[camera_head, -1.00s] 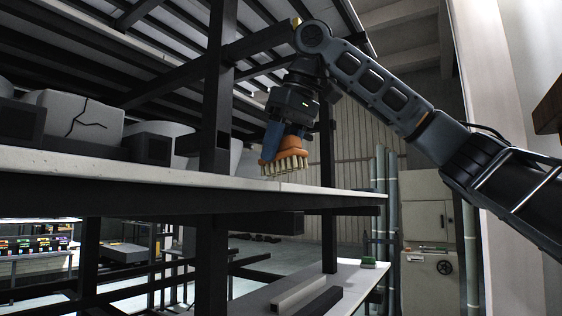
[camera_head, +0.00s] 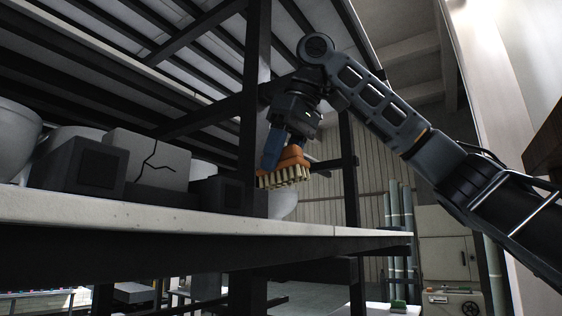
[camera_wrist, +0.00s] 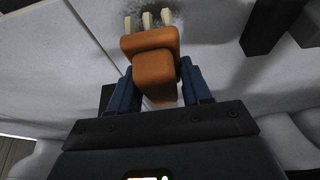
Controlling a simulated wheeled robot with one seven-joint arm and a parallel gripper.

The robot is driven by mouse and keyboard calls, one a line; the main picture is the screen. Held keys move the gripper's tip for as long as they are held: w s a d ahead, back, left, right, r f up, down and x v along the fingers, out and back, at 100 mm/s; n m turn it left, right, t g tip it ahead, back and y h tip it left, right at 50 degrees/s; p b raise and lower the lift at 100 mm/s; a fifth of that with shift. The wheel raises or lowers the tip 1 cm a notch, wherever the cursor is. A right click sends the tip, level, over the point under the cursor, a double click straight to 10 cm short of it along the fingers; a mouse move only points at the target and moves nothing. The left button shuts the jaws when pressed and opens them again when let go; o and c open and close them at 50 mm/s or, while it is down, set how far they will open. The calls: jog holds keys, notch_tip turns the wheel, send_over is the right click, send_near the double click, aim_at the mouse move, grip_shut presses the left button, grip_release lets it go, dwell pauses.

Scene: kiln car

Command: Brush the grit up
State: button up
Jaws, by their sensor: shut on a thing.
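My gripper (camera_head: 284,152) is shut on an orange-handled brush (camera_head: 290,170) with pale bristles. In the wrist view the blue fingers sit on either side of the orange handle (camera_wrist: 152,72), with a few bristles showing beyond it. The brush is over the pale kiln shelf (camera_head: 350,232), bristles down. The head view sees the shelf nearly edge-on, so I cannot tell whether the bristles touch it. A dark speckled patch of grit (camera_wrist: 188,14) lies on the shelf by the bristles in the wrist view, partly hidden by the brush.
A dark upright post (camera_head: 256,110) stands just left of the brush. Left of it are a cracked grey block (camera_head: 150,160), dark blocks (camera_head: 82,165) and white bowls (camera_head: 14,128). A beamed shelf (camera_head: 190,50) hangs above. The shelf's right end looks clear.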

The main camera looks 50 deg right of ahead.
aim_at(281, 185)
jog(key=shift+w+f+t+b, duration=0.1)
jog(key=shift+f+t+b, duration=0.1)
jog(key=shift+t+b, duration=0.85)
jog(key=shift+g, duration=0.25)
jog(key=shift+f+b, duration=1.5)
jog(key=shift+f, duration=0.8)
jog(key=shift+r+p, duration=0.1)
jog(key=shift+p, duration=0.45)
jog(key=shift+w+a, duration=0.15)
jog(key=shift+a, duration=1.1)
jog(key=shift+w+a, duration=0.1)
jog(key=shift+a, duration=1.15)
jog(key=shift+f+b, duration=0.6)
jog(key=shift+f, duration=0.4)
